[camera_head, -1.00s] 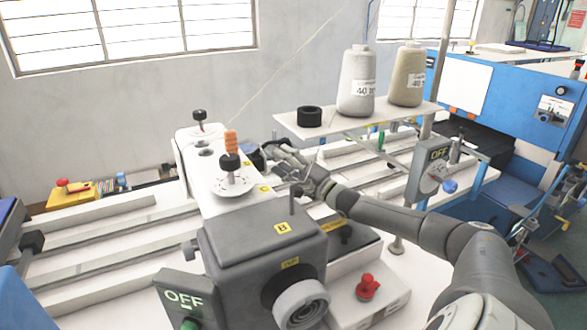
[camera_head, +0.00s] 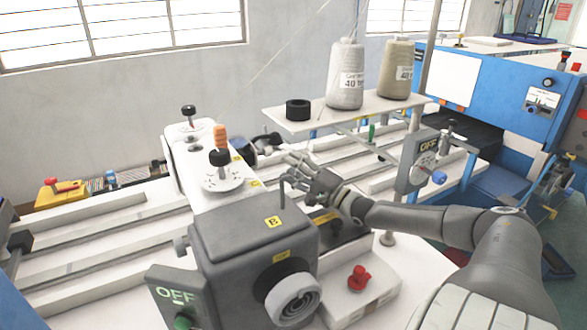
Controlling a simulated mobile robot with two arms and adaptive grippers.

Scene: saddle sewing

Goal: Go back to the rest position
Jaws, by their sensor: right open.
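My right gripper (camera_head: 307,172) is in the middle of the camera_head view, at the end of my arm that comes in from the lower right. It is open, with its fingers pointing left and up, and I see nothing held in it. It is beside the white and grey sewing machine (camera_head: 225,236), just right of the arm of the machine. The machine has an orange-topped knob, a grey wheel and a green-buttoned OFF box. My left gripper is not in view.
A white shelf (camera_head: 381,114) with a white thread cone (camera_head: 345,75), a beige thread cone (camera_head: 394,68) and a black ring (camera_head: 298,109) stands behind my right gripper. A red knob (camera_head: 358,278) is in front of it. An OFF switch box (camera_head: 420,160) is to the right. A blue machine (camera_head: 500,100) stands at the back right.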

